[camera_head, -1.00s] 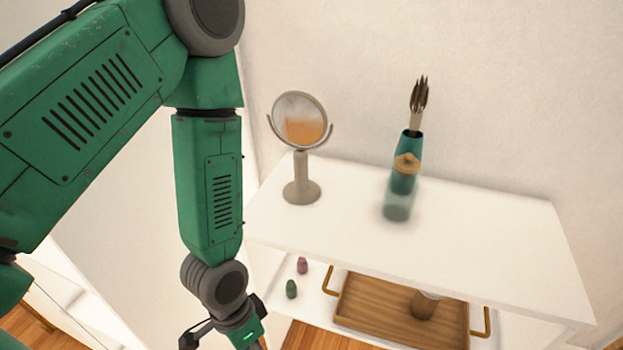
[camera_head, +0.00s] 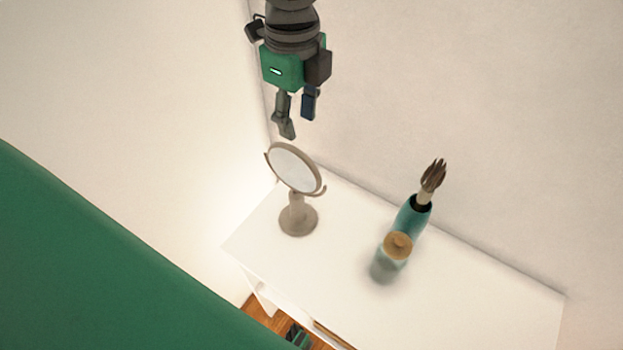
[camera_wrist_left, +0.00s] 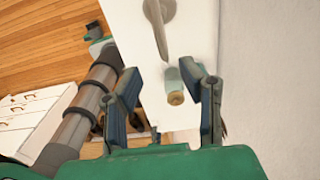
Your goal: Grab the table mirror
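The table mirror (camera_head: 295,168) stands upright on the left part of the white table top. It has a round tilted glass in a beige frame, a short stem and a round base. My left gripper (camera_head: 297,122) hangs above the mirror, pointing down, with its fingers apart and nothing between them. In the left wrist view the two fingers (camera_wrist_left: 168,80) are wide apart, and the mirror (camera_wrist_left: 155,25) shows nearly edge-on beyond them at the top. The gripper does not touch the mirror. My right gripper is not seen.
A teal vase (camera_head: 411,216) with dark brushes or stems and a glass jar with a wooden lid (camera_head: 398,245) stand right of the mirror. The white table (camera_head: 480,290) is clear further right. A wall runs close behind it.

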